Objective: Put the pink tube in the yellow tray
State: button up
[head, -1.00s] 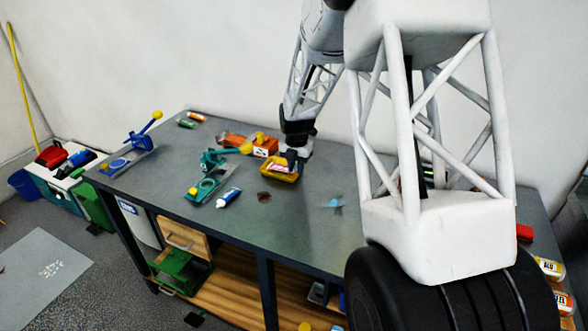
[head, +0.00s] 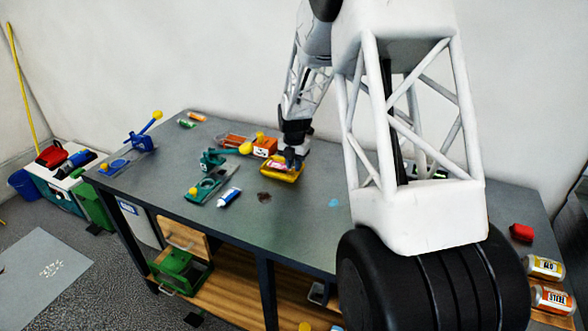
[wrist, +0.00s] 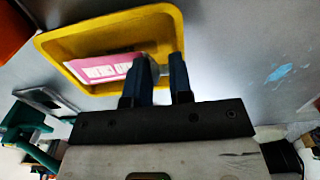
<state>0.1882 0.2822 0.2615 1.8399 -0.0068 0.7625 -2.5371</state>
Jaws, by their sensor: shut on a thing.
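The yellow tray (head: 290,179) stands on the grey workbench top, towards its back edge. It fills the upper left of the wrist view (wrist: 100,38). The pink tube (wrist: 105,67), with a white printed label, is inside the tray's rim in the wrist view. It shows as a small pink patch in the head view (head: 277,165). My gripper (head: 291,164) is over the tray's right part, fingers pointing down. In the wrist view its fingers (wrist: 161,68) are at the tube's right end, shut on it. Whether the tube touches the tray floor is hard to tell.
An orange box (head: 264,147) stands just behind and left of the tray. A green tool (head: 208,185) and a white-blue tube (head: 229,197) lie to the left. A dark stain (head: 264,197) and a blue stain (head: 333,203) mark the open bench.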

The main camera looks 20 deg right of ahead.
notch_tip(320, 180, down, 2)
jog(key=shift+s+f, duration=0.1)
jog(key=shift+f, duration=0.1)
jog(key=o, duration=0.7)
jog(key=shift+r, duration=0.1)
notch_tip(320, 180, up, 12)
jog(key=shift+r, duration=0.1)
dwell(0.7)
dwell(0.5)
